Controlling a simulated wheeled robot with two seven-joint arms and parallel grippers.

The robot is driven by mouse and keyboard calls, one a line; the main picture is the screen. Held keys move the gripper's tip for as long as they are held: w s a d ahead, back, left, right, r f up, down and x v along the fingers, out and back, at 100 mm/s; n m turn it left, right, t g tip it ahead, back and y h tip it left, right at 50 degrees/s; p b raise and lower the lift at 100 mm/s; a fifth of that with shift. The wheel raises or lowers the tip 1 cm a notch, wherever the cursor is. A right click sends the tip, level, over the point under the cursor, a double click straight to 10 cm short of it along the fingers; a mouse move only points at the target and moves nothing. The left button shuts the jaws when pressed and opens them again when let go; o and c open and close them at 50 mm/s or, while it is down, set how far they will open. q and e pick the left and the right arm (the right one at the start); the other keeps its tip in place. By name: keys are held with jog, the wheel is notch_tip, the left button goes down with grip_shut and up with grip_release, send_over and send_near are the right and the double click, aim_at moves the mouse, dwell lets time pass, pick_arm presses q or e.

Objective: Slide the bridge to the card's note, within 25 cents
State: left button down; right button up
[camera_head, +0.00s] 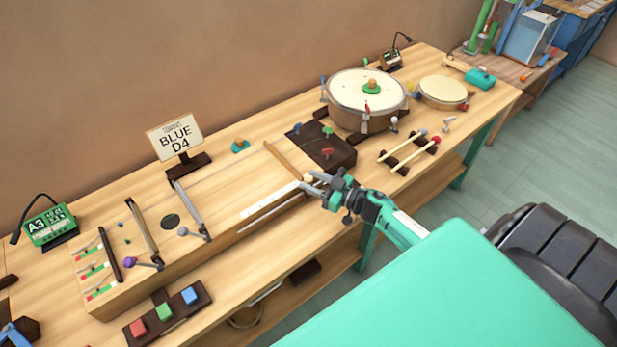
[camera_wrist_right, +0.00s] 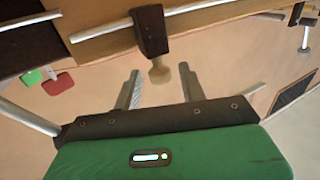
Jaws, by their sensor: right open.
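The bridge, as far as I can tell, is the thin wooden bar (camera_head: 284,158) lying across the box's right part. Its near end seems to meet a dark block (camera_wrist_right: 150,28) with a tan knob (camera_wrist_right: 158,72) on a metal rod. My right gripper (camera_head: 318,188) is open at the box's front edge. In the right wrist view the knob shows between its fingertips, with gaps on both sides. My left gripper is not in view.
A green tuner (camera_head: 48,226) reading A3 stands at the left. Red, green and blue buttons sit on a dark tray (camera_head: 182,325) in front. A dark block (camera_head: 326,150) with coloured knobs and a large drum (camera_head: 366,102) stand right of the bar. Metal levers (camera_head: 192,215) cross the box.

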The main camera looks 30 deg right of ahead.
jog(key=shift+x, duration=0.8)
grip_shut()
jog(key=s+a+p, duration=0.1)
jog(key=a+p, duration=0.3)
jog(key=a, duration=0.9)
jog(key=shift+a, duration=0.4)
grip_release()
